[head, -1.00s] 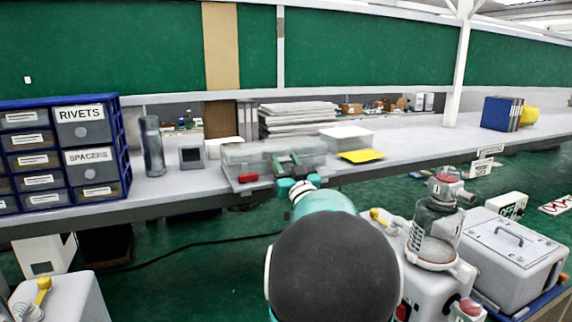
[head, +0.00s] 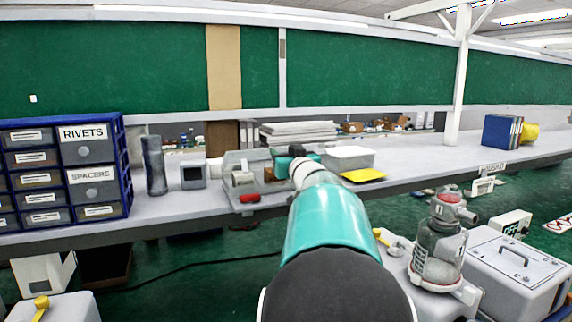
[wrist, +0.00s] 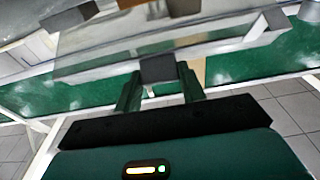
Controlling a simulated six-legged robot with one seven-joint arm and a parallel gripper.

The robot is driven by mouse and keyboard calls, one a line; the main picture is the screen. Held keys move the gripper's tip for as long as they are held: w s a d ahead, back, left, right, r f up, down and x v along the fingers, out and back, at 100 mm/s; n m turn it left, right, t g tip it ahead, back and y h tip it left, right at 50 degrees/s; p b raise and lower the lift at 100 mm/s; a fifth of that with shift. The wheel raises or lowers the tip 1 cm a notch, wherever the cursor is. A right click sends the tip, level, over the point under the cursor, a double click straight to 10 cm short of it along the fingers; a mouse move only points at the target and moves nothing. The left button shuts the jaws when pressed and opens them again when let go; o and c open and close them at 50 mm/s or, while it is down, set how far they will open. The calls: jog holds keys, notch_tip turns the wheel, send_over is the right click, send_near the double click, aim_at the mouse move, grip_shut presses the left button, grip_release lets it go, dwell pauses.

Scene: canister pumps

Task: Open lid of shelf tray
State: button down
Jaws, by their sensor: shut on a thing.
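The shelf tray (head: 240,206) sits on the long grey shelf, with a red piece (head: 250,198) on its front. Grey parts show inside it. Its clear lid (wrist: 110,62) spans the wrist view and looks tilted up from the tray. My gripper (wrist: 158,82) has its two green fingers on either side of a dark grey tab (wrist: 158,69) at the lid's edge and is shut on it. In the head view, my teal gripper (head: 285,160) is at the tray's right side, and my arm hides part of the tray and lid.
Left of the tray on the shelf are a small grey box (head: 193,174), a dark cylinder (head: 154,165) and labelled drawers (head: 90,170). To the right are a white box (head: 347,158) and a yellow sheet (head: 363,175). A canister pump (head: 437,250) stands below right.

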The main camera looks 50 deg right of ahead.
jog(key=shift+w+r, duration=0.15)
jog(key=shift+r, duration=0.45)
jog(key=shift+w+d+r+g+y, duration=0.2)
jog(key=shift+w+r+g, duration=0.1)
jog(key=shift+r, duration=0.15)
jog(key=shift+w+d+r+g+y, duration=0.2)
jog(key=shift+w+r+g, duration=0.1)
jog(key=shift+r, duration=0.1)
jog(key=shift+w+d+r, duration=0.25)
jog(key=shift+w+r, duration=0.2)
jog(key=shift+r, duration=0.25)
jog(key=w+d+r, duration=0.2)
jog(key=w, duration=0.1)
jog(key=w+d+r, duration=0.1)
jog(key=w, duration=0.1)
jog(key=shift+r, duration=0.3)
jog(key=shift+w+d+r+g+y, duration=0.3)
jog(key=shift+w+d+g, duration=0.2)
jog(key=shift+w, duration=0.25)
